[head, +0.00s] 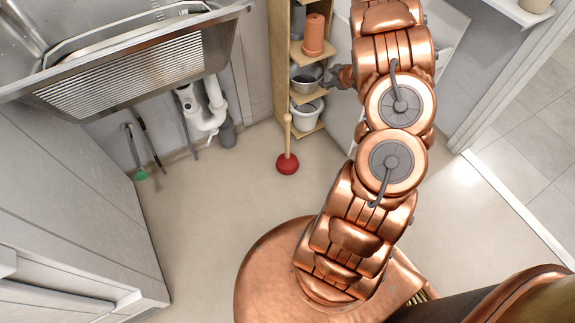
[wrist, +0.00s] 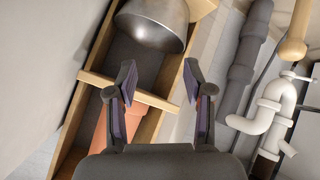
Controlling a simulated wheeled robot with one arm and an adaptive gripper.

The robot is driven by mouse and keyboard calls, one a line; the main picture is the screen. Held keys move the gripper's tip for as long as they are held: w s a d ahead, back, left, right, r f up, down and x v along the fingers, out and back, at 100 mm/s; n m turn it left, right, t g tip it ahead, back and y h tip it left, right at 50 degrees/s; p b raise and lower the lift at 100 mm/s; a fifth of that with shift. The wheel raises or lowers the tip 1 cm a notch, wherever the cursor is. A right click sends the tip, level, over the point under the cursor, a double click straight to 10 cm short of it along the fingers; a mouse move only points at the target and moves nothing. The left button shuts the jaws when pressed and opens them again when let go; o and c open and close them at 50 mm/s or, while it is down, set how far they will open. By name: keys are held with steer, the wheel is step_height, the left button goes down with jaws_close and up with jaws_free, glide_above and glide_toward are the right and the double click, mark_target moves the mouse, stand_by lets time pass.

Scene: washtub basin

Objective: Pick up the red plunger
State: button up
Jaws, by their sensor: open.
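The red plunger (head: 287,163) stands upright on the floor in the head view, cup down, its pale wooden handle pointing up beside the shelf. In the wrist view a tan rod with a rounded end, which looks like the plunger's handle (wrist: 293,45), shows at the upper right. My gripper (head: 331,77) is beside the shelf, above and to the right of the plunger in the head view. In the wrist view my gripper (wrist: 160,82) has its fingers apart with nothing between them, pointing toward the shelf. The plunger's cup is not seen there.
The wooden shelf (head: 279,62) holds terracotta pots (head: 313,36), a metal bowl (head: 306,78) and a white bucket (head: 305,115). White drain pipes (head: 203,118) hang under the metal basin (head: 140,75). A green brush (head: 141,174) leans at the left wall. The floor before the plunger is clear.

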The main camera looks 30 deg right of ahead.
steer(key=s+a+f+t+y+b, duration=0.25)
steer(key=a+f+y+b, duration=0.35)
steer(key=f, duration=0.7)
steer(key=t+y+b, duration=0.3)
steer(key=y+b, duration=0.1)
glide_toward(287, 123)
step_height(287, 123, down, 2)
steer(key=w, duration=0.2)
steer(key=shift+w+a+f+n, duration=0.15)
steer(key=shift+w+a+n, duration=0.25)
steer(key=shift+w+a, duration=0.65)
steer(key=shift+w+d+r+b+x, duration=0.1)
steer(key=shift+b+x, duration=0.3)
steer(key=shift+x, duration=0.55)
steer(key=shift+w+d+r+b+x, duration=0.15)
steer(key=shift+b+x, duration=0.2)
steer(key=shift+x, duration=0.65)
steer(key=shift+s+d+r+b+x, duration=0.1)
steer(key=shift+b+x, duration=0.3)
steer(key=shift+x, duration=0.55)
steer(key=shift+c, duration=0.5)
jaws_close()
